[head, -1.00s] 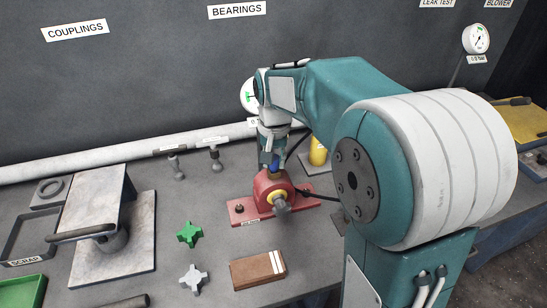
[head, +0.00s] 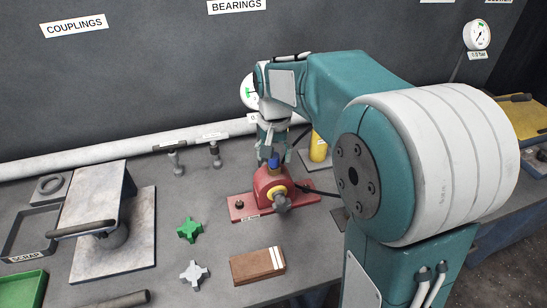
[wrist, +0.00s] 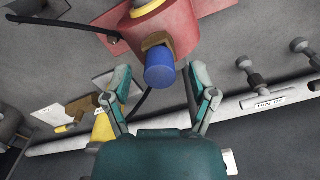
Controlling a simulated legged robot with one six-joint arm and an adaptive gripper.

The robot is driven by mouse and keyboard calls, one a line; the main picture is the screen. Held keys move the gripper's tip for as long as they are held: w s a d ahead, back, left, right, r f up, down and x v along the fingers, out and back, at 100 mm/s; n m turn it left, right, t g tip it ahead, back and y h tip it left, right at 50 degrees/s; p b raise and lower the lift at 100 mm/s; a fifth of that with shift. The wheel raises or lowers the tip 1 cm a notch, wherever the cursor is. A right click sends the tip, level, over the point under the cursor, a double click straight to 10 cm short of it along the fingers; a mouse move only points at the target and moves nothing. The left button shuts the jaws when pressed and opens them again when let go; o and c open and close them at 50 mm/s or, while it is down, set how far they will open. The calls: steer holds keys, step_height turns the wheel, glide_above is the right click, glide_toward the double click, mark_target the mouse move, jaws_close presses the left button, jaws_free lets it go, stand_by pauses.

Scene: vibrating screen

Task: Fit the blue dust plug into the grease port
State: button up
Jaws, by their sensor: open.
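The blue dust plug (head: 274,160) sits upright at the brass grease port (head: 274,170) on top of the red bearing housing (head: 268,186). In the wrist view the blue plug (wrist: 160,72) stands against the brass fitting (wrist: 156,41) of the red housing (wrist: 165,22). How deep it sits inside the port is hidden. My gripper (head: 272,152) is above the housing. In the wrist view my gripper (wrist: 155,80) is open, with its fingers apart on either side of the plug and clear gaps to it.
A yellow cylinder (head: 318,147) stands behind the housing on the right. A dark cable runs from the housing. Green (head: 189,229) and grey (head: 194,273) star-shaped parts and a brown block (head: 257,266) lie in front. A grey pipe (head: 60,163) runs along the wall.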

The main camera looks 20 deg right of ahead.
step_height(320, 180, up, 11)
steer(key=shift+f, duration=0.15)
stand_by(0.4)
steer(key=s+f+n+t, duration=0.2)
steer(key=s+f, duration=0.1)
steer(key=s, duration=0.7)
steer(key=s+f+n+t, duration=0.2)
steer(key=s+f+t, duration=0.1)
steer(key=s, duration=0.8)
steer(key=shift+t, duration=0.3)
